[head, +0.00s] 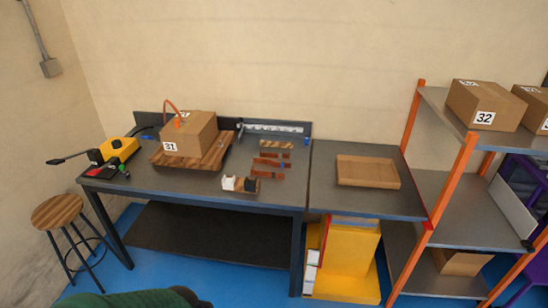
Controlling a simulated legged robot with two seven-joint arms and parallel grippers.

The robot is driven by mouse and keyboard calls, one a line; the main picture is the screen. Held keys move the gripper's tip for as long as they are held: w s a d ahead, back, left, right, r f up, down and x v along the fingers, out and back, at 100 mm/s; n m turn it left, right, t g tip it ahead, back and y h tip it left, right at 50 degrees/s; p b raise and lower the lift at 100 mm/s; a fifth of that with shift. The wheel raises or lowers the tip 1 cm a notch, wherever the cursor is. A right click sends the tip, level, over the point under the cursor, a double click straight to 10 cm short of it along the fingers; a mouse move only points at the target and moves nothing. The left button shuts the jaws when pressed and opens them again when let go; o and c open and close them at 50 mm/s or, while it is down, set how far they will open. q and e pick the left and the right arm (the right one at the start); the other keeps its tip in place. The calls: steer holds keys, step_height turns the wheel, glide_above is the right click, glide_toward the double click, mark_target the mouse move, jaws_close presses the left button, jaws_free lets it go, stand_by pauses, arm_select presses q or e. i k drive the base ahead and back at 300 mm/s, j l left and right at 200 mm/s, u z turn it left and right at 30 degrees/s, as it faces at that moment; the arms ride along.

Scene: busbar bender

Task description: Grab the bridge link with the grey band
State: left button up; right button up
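Several reddish-brown bar-like pieces, which look like the bridge links, lie in a short column on the dark workbench (190,184), right of its middle. The far one (275,155) has dark marks on it. The middle one (268,163) has a bluish mark near its right end. The near one (267,175) looks plain with a darker spot. They are too small for me to tell which has the grey band. Neither of my grippers is in view.
Box 31 (190,132) sits on a wooden pallet left of the links. A white and black block pair (240,184) stands in front of them. A yellow tool (118,149) is at the left. A shallow cardboard tray (367,171) lies on the right table. An orange-framed shelf (464,145) stands right.

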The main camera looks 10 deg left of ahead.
mark_target(268, 155)
steer(key=i+u, duration=0.2)
steer(key=u, duration=0.25)
steer(key=i+u, duration=0.2)
steer(key=u, duration=0.25)
steer(key=i+l+u, duration=0.1)
steer(key=i, duration=0.35)
steer(key=i+l+u, duration=0.1)
steer(key=i+l, duration=0.15)
steer(key=i, duration=0.2)
steer(key=i+l+u, duration=0.15)
steer(key=i, duration=0.3)
steer(key=i+l+u, duration=0.1)
steer(key=i+l, duration=0.2)
steer(key=i, duration=0.1)
